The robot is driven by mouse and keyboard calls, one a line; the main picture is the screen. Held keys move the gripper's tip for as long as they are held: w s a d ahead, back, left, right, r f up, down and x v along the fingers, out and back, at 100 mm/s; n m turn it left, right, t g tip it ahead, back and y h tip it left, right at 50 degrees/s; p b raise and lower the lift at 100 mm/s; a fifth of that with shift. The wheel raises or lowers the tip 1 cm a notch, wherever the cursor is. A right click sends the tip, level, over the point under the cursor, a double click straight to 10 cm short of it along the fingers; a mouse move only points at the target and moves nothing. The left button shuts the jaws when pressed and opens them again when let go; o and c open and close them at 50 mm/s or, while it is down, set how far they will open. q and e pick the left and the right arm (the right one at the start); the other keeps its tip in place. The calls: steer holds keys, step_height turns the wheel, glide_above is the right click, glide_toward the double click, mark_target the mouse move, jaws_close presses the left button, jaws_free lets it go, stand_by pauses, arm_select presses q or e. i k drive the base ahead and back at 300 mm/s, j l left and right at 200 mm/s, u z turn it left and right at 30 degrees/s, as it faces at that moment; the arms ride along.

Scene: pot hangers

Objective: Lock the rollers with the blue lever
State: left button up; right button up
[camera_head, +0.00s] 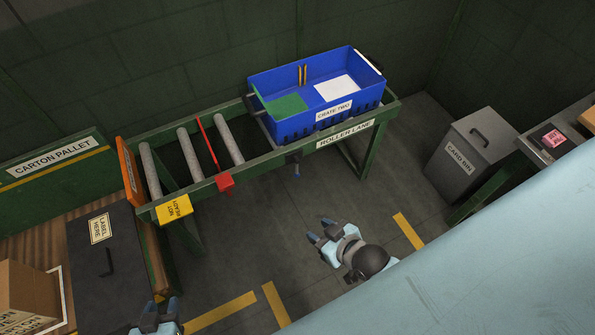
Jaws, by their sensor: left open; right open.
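The roller lane (265,160) is a green-framed conveyor with grey rollers (190,155). A small blue lever (296,170) hangs below its front rail, under a dark bracket near the middle. My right gripper (322,232) is open and empty, in front of and below the lever, apart from it. My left gripper (156,312) is open at the bottom edge, partly cut off, far to the left of the lever. A blue crate (350,112) labelled "CRATE TWO" sits on the right part of the lane.
A red bar with a red block (225,182) crosses the rollers; a yellow sign (174,209) hangs at the front left. A dark board (105,255) and carton (28,300) lie at left. The grey card bin (468,155) stands right. Floor before the lever is clear.

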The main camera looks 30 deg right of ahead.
mark_target(296, 174)
steer(key=l+u, duration=0.1)
steer(key=u, duration=0.3)
steer(key=l+u, duration=0.1)
steer(key=u, duration=0.35)
steer(key=l+u, duration=0.1)
steer(key=u, duration=0.3)
steer(key=k+l+u, duration=0.25)
steer(key=l+u, duration=0.15)
steer(key=k+l+u, duration=0.5)
steer(key=k+l, duration=0.2)
steer(key=l, duration=0.15)
steer(key=k+l+u, duration=0.1)
steer(key=k+l, duration=0.2)
steer(key=l, duration=0.5)
steer(key=k+l, duration=0.15)
steer(key=l, duration=0.35)
